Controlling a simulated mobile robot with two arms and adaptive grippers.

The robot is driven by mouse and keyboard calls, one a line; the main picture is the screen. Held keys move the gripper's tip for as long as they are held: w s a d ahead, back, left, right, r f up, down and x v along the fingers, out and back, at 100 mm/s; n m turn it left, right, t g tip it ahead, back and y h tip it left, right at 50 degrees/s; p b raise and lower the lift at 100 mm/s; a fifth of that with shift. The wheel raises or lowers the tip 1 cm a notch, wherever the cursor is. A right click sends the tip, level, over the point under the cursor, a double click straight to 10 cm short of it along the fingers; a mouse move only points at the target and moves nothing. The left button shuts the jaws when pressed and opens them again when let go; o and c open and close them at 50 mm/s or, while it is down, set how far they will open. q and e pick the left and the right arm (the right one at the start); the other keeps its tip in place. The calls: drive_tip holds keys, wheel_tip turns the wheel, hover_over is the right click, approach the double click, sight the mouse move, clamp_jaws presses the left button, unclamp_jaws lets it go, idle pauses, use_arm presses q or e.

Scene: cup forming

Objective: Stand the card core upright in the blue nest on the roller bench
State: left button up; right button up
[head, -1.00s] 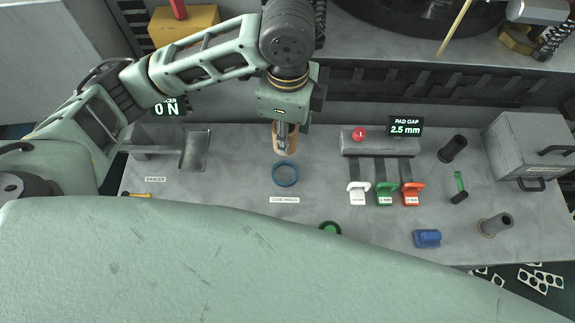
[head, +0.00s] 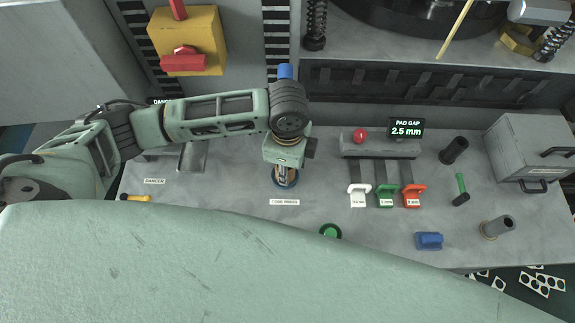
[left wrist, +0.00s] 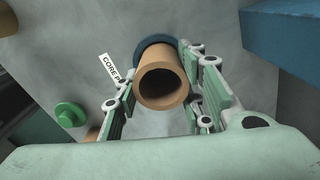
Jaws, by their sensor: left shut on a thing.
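The card core (left wrist: 163,84) is a brown hollow tube seen end-on in the left wrist view. My left gripper (head: 284,171) is shut on it, with a finger on each side. The blue nest (left wrist: 152,44), a ring on the roller bench, shows behind the core's far end in that view. In the head view the nest (head: 274,182) is partly hidden under my left gripper, and the core is mostly hidden. The core looks near upright and roughly over the nest. I cannot tell whether its lower end is inside the ring. My right gripper is not in view.
On the bench (head: 230,215) stand white, green and red tabs (head: 385,193), a blue block (head: 428,240), a green-handled tool (head: 461,188), dark cylinders (head: 454,150) and a grey box (head: 530,150). A green button (head: 330,231) is near the front edge. Bench around the nest is mostly clear.

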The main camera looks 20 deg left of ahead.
use_arm(q)
drive_tip(key=o, duration=1.2)
drive_tip(key=shift+c, duration=0.2)
wheel_tip(320, 180, up, 12)
drive_tip(key=shift+s, duration=0.1)
idle(0.3)
